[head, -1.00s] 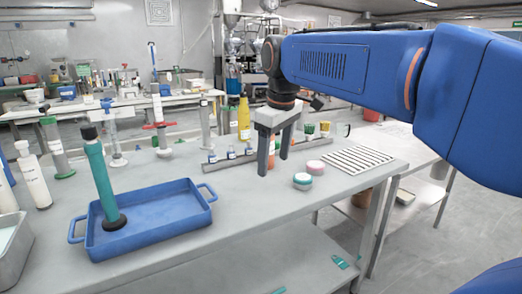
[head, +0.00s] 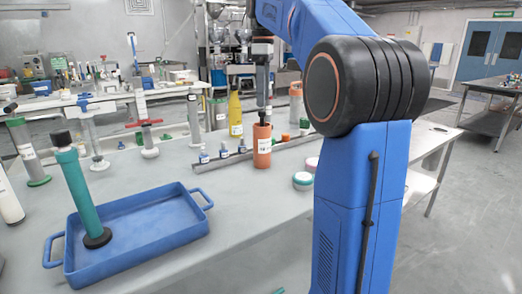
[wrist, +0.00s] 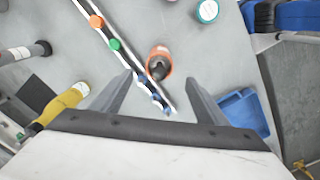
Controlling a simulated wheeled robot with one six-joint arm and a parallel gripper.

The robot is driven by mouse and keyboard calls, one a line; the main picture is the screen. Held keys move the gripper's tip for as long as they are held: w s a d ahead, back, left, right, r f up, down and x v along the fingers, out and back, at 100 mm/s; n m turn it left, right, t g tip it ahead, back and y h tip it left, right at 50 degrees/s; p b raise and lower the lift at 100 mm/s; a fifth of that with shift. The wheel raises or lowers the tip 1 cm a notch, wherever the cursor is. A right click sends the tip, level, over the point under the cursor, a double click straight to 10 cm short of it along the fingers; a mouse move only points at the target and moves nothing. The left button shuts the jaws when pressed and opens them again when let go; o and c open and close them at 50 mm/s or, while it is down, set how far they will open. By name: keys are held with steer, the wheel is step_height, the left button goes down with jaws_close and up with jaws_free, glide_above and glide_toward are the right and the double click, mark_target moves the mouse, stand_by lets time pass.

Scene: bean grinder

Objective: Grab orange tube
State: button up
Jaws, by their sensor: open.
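The orange tube (head: 262,152) stands upright on the grey table, right of the blue tray, with a white label on its side. In the wrist view the orange tube (wrist: 152,56) shows from above as an orange ring with a dark inside, ahead of and between the fingertips. My gripper (head: 262,110) points down just above the tube, seen nearly edge-on in the head view. In the wrist view my gripper (wrist: 157,77) is open and empty, a finger to each side of the tube's line. I cannot tell the exact gap in height.
A blue tray (head: 140,228) holds a teal tube (head: 78,190) on a black base. A rail with small blue-capped bottles (head: 204,156) runs beside the orange tube. A yellow bottle (head: 235,113) stands behind. A round teal-lidded jar (head: 302,181) sits to the right.

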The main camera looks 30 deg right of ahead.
mark_target(262, 138)
step_height(262, 138, down, 15)
steer(key=shift+w+a+f, duration=0.1)
steer(key=shift+f, duration=0.05)
steer(key=c, duration=1.2)
